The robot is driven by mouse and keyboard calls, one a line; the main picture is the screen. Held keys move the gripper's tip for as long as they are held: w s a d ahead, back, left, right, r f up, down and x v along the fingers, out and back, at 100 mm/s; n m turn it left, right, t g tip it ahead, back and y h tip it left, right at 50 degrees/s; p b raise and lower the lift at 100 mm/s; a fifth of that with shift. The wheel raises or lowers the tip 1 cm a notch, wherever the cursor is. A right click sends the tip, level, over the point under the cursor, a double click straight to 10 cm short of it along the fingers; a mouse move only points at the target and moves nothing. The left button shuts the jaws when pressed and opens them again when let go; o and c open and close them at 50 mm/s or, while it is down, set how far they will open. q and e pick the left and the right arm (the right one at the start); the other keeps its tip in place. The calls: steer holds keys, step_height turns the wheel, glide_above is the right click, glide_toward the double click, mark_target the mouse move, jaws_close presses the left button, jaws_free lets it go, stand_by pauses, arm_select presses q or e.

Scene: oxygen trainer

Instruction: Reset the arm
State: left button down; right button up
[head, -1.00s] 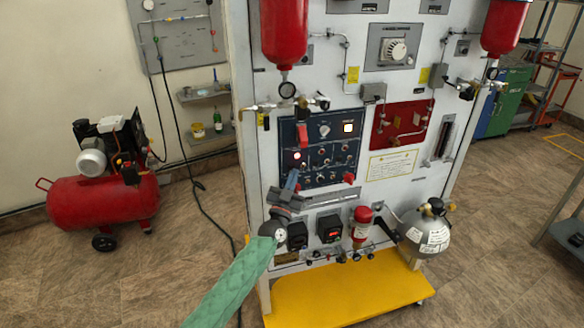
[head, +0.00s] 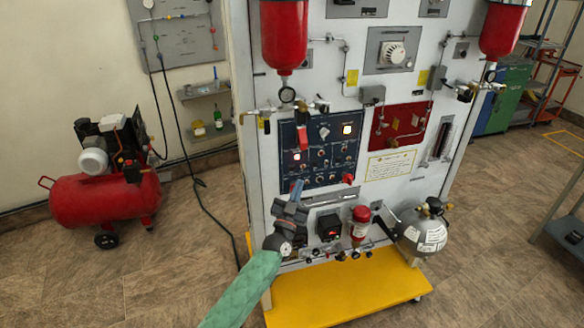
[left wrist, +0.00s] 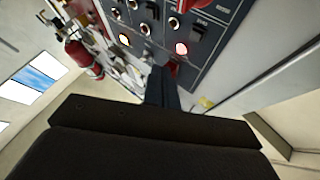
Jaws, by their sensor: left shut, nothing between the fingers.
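My left gripper (head: 297,188) is shut and empty. In the head view it is in front of the lower left part of the dark blue control panel (head: 340,160) on the white trainer. In the left wrist view my left gripper (left wrist: 160,88) points at the panel's edge, close to a lit red lamp (left wrist: 181,48). I cannot tell whether the fingertips touch the panel. The panel carries several switches, a small gauge (head: 324,132), a lit lamp (head: 347,130) and a red knob (head: 348,178). My right gripper does not show.
Red cylinders (head: 284,38) hang on the trainer's front. A grey bottle (head: 424,230) and a small red cylinder (head: 360,222) are low on the right. The yellow base (head: 350,292) juts out below. A red compressor (head: 105,195) stands on the left; floor between is mostly clear.

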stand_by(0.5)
arm_select(q)
steer(key=s+a+f+g+y, duration=0.15)
steer(key=s+f+g, duration=0.35)
steer(key=f, duration=0.9)
steer(key=s+a+f+n+g, duration=0.1)
steer(key=s+a+f+g, duration=0.15)
steer(key=s+f, duration=0.8)
steer(key=s+a+f+g+y, duration=0.1)
steer(key=s+a+f+g, duration=0.15)
steer(key=f, duration=1.45)
steer(key=s+a+f+n+g+y, duration=0.1)
steer(key=s+a+f+g, duration=0.2)
steer(key=s+f, duration=0.5)
steer(key=s+a+f+n+g+y, duration=0.1)
steer(key=s+a+f+g, duration=0.3)
steer(key=s, duration=1.2)
steer(key=s+a+f+n+g+y, duration=0.1)
steer(key=s+a+f+g+y, duration=0.2)
steer(key=s+f, duration=0.9)
steer(key=a+f, duration=0.1)
steer(key=a, duration=0.2)
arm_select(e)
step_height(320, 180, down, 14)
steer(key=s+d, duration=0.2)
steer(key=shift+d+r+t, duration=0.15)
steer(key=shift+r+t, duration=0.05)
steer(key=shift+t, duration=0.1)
arm_select(q)
steer(key=shift+s, duration=0.2)
